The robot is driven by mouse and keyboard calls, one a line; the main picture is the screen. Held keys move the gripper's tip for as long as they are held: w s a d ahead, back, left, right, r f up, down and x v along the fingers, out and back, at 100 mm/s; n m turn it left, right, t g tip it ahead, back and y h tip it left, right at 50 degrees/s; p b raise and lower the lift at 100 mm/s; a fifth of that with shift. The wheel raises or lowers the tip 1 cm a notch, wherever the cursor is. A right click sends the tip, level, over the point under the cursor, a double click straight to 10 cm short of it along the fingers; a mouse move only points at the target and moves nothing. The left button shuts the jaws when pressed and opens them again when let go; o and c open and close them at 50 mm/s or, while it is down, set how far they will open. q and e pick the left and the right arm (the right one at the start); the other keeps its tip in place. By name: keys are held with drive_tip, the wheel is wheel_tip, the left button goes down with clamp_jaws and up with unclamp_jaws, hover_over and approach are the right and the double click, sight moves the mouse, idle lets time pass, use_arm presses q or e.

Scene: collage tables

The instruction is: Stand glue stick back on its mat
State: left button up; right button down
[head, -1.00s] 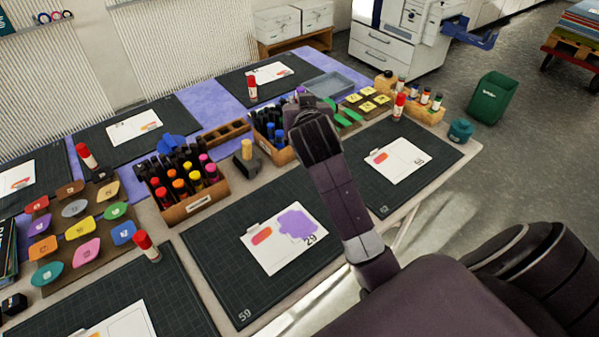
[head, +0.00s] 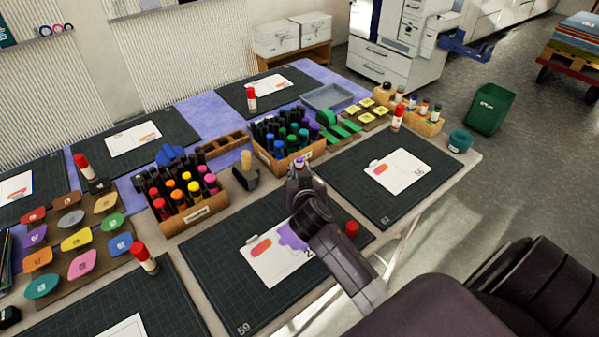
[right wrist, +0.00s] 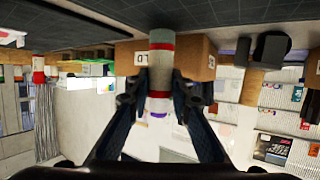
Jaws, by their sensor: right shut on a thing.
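My right gripper (head: 299,172) is shut on a glue stick (right wrist: 160,58), a white cylinder with red bands and a purple end, in the right wrist view. The wrist picture is upside down, with the dark mats along its top. In the head view only the stick's purple tip (head: 299,161) shows at the fingers; the gripper hides the rest. The gripper is by the back edge of the dark mat marked 59 (head: 215,262), in front of the marker box. I cannot tell whether the stick touches anything. My left gripper is out of view.
A red cap (head: 351,229) shows beside my right arm at that mat's right side. Marker boxes (head: 195,218) (head: 305,158) and a tape dispenser (head: 246,178) stand behind. Other glue sticks stand on neighbouring mats (head: 145,258) (head: 397,117). A card (head: 262,262) lies on the mat.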

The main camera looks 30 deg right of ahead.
drive_tip(key=shift+f, duration=0.45)
drive_tip(key=shift+s+a+f+b, duration=0.1)
drive_tip(key=shift+s+f+b, duration=0.1)
drive_tip(key=shift+f+b, duration=0.4)
drive_tip(key=c, duration=1.8)
unclamp_jaws()
drive_tip(key=shift+w+f, duration=0.15)
drive_tip(key=shift+f, duration=0.05)
drive_tip(key=shift+o, duration=0.3)
drive_tip(key=shift+r, duration=0.1)
drive_tip(key=shift+r, duration=0.1)
